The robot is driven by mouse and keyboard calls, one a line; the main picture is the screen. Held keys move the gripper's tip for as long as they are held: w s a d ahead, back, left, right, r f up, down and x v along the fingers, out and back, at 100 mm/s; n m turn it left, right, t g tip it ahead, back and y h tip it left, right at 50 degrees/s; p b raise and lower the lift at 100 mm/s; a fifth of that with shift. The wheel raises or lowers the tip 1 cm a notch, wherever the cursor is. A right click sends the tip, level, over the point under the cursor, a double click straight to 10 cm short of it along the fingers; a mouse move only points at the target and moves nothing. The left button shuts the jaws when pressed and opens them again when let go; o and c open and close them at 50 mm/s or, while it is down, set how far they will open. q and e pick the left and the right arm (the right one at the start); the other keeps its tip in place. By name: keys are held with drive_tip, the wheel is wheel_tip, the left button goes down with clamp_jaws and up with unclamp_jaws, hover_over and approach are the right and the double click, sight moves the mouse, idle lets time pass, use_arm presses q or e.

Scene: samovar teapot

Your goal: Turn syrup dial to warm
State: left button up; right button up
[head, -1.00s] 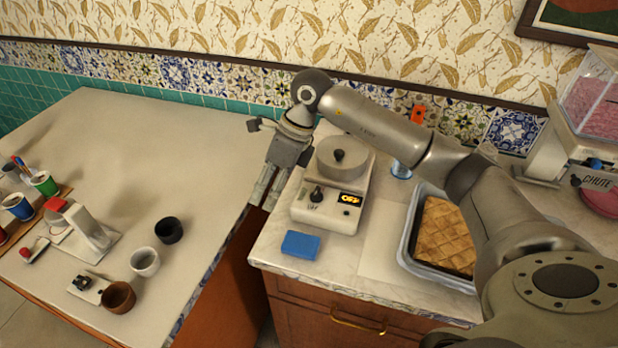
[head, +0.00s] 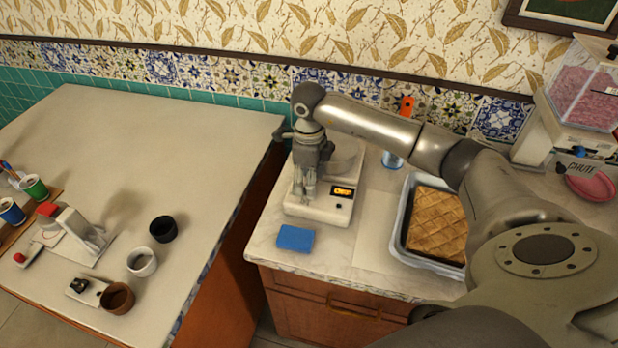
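The syrup warmer (head: 325,211) is a cream countertop unit on the marble top of the right counter. Its small display (head: 343,191) is lit orange; the word is too small to read surely. My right gripper (head: 308,196) points down over the front left of the warmer, where the dial is. The fingers and hand hide the dial, so its pointer does not show. The fingertips are at or very near the dial; whether they are closed on it cannot be seen. The warmer's round top is partly behind the gripper. My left gripper is not in view.
A blue block (head: 295,238) lies in front of the warmer. A tray of pastry (head: 400,225) stands to the right, with a chute dispenser (head: 545,125) beyond. The left table (head: 120,130) holds cups and small devices; a gap separates it from the counter.

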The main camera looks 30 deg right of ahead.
drive_tip(key=shift+f, duration=0.45)
drive_tip(key=shift+c, duration=0.4)
drive_tip(key=c, duration=0.9)
drive_tip(key=shift+c, duration=0.2)
